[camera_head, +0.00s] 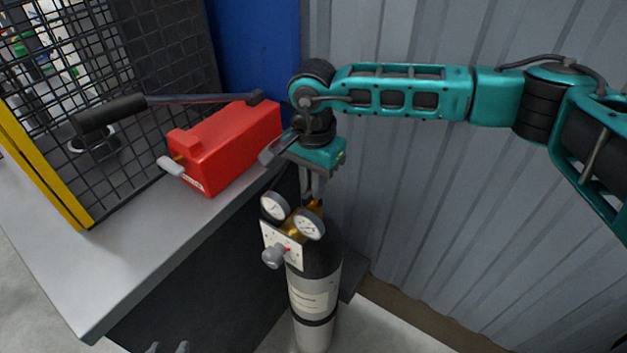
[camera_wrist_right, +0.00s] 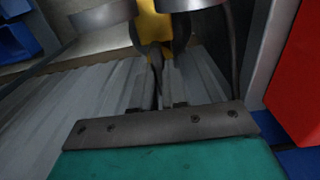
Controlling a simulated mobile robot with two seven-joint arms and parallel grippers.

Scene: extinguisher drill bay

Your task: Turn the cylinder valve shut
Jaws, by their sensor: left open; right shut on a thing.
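The gas cylinder (camera_head: 312,295) stands upright beside the workbench, with a dark top and a white lower body. Its brass cylinder valve (camera_head: 317,206) is at the top; two round gauges (camera_head: 308,224) and a white panel with a grey knob (camera_head: 273,257) are in front of it. My right gripper (camera_head: 315,193) points down from above and is shut on the cylinder valve. In the right wrist view, the brass body (camera_wrist_right: 155,22) is at the fingertips; the gripped part is mostly hidden. My left gripper (camera_head: 168,348) shows only its two tips at the bottom edge, apart and empty.
A red box (camera_head: 225,147) and a black-handled tool (camera_head: 112,112) are on the grey workbench (camera_head: 125,270). A black mesh guard with a yellow edge (camera_head: 45,170) stands at left. A corrugated wall (camera_head: 430,200) closes the back right, behind the cylinder.

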